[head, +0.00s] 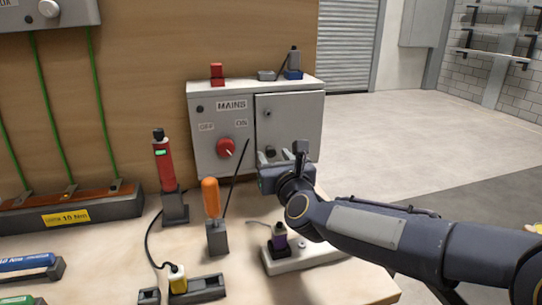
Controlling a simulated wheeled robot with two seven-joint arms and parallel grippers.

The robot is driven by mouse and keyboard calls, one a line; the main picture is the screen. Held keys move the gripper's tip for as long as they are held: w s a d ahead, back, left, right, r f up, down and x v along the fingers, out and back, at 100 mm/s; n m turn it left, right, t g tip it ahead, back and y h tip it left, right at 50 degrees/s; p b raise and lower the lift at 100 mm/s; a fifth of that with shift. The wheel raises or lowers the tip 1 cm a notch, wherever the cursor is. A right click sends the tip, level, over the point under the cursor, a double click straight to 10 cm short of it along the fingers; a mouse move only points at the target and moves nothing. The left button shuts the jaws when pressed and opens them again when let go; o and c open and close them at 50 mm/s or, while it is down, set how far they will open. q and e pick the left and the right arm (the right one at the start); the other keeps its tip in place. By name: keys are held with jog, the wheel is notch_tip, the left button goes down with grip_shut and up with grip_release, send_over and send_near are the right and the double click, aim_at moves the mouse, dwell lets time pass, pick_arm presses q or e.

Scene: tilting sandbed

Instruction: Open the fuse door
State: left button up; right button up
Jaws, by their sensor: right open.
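The grey mains box (217,110) stands at the back of the bench against the wooden panel. Its left half carries a red rotary switch (226,147) between OFF and ON labels. The fuse door (295,118) is the light grey panel on its right half, and it looks closed. A small dark round fitting shows near the door's upper left, and a dark knob (271,151) lower down. My right gripper (277,159) is open in front of the door's lower part, close to this knob. Its fingers partly cover the area, so contact cannot be told. My left gripper is out of view.
A red tool (164,163) and an orange-handled screwdriver (211,198) stand upright in holders left of the gripper. A thin dark rod (237,178) leans by the box. A white power strip (300,258) lies below my right arm. Small items sit on the box top.

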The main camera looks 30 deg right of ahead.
jog(key=shift+x, duration=1)
grip_shut()
